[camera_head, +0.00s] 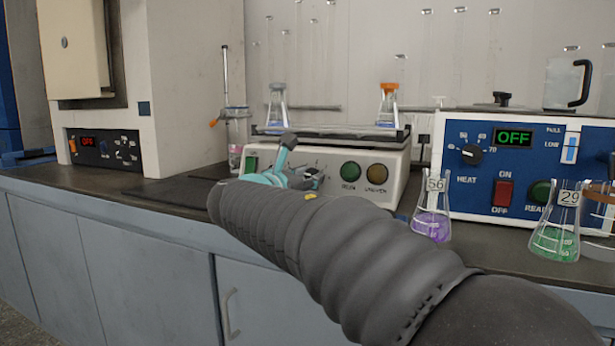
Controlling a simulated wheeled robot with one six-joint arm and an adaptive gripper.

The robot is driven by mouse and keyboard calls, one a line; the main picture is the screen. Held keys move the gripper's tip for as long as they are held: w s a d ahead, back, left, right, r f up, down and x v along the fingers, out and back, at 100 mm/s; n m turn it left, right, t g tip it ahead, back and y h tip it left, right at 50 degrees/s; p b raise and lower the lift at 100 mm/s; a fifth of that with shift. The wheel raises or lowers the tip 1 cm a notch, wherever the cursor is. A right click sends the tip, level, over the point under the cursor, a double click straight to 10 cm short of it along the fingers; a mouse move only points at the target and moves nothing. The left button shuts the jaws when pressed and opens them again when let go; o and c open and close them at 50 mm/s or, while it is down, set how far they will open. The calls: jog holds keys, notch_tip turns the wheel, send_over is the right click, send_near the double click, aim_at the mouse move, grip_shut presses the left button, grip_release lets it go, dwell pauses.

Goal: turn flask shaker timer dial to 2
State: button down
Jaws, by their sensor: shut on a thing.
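The flask shaker (377,197) is a pale box on the bench with a tray on top. Its front shows a green button (350,172), an amber button (377,173) and a green switch (251,164) at the left. My gripper (304,176), teal with dark fingers, is at the left-middle of this front and is shut on the timer dial. The dial is mostly hidden behind the fingers and arm. A few scale marks show just above it, but its pointer and setting cannot be read.
Flasks with blue (277,104) and orange (388,105) tops stand on the shaker. Flasks with purple (431,227) and green (556,241) liquid stand on the bench to the right, before a blue heater unit (459,203). My arm crosses the foreground.

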jog(key=m+g, duration=0.1)
jog(key=m, duration=0.1)
jog(key=m+h+p, duration=0.1)
jog(key=m, duration=0.2)
jog(key=shift+w+a+r+g+h, duration=0.1)
jog(key=shift+r+g+h, duration=0.05)
jog(key=shift+g+h, duration=0.2)
jog(key=m, duration=0.2)
jog(key=m+g+p, duration=0.1)
jog(key=m, duration=0.1)
jog(key=shift+r+m+g+p, duration=0.1)
jog(key=shift+m+g+p, duration=0.15)
jog(key=shift+m+p, duration=0.05)
jog(key=m+g+p, duration=0.1)
jog(key=m, duration=0.3)
jog(key=shift+m+g+p, duration=0.3)
jog(key=shift+g, duration=0.1)
jog(key=shift+m+g+p, duration=0.4)
jog(key=shift+m+p, duration=0.05)
jog(key=shift+m, duration=1.35)
jog(key=shift+y, duration=0.45)
jog(key=c, duration=0.8)
grip_release()
